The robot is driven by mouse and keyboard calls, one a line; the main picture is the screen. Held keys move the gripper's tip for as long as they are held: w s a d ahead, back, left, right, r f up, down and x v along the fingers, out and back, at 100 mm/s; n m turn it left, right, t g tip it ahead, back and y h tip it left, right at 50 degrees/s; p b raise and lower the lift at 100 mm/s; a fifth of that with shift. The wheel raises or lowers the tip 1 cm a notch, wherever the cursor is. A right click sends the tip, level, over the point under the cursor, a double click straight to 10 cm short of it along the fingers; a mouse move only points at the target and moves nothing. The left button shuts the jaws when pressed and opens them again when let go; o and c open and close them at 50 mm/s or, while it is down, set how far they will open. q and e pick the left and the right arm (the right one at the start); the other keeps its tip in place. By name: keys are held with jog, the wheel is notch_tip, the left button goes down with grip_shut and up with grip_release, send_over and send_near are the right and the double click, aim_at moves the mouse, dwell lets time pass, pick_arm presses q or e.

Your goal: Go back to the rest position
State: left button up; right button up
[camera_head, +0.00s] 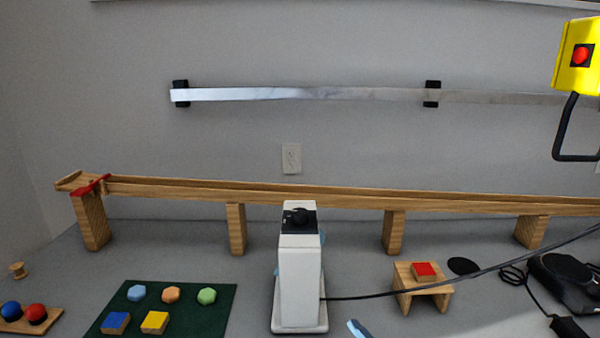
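Neither of my grippers can be made out in the head view. A small light-blue, dark-tipped piece (357,328) pokes in at the bottom edge, and I cannot tell what it belongs to. A white upright device (299,275) with a black top stands at the front middle of the table. A red block (424,270) lies on a small wooden stand (405,283). A dark green mat (217,318) holds a blue block (115,322), a yellow block (155,322) and three hexagonal pieces in light blue, orange and green.
A long wooden ramp (330,199) on wooden posts spans the back. A wooden holder (15,326) with blue and red balls is at left. A black device (565,280) and cables lie at right. A yellow box with a red button (580,56) is at upper right.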

jog(key=s+d+f+m+g+h, duration=0.6)
jog(key=s+d+f+m+h, duration=0.7)
jog(key=s+d+f+m, duration=0.3)
jog(key=s+d+f, duration=0.3)
jog(key=s+f, duration=0.1)
jog(key=shift+s+d, duration=0.3)
jog(key=shift+s, duration=0.05)
jog(key=shift+f, duration=0.1)
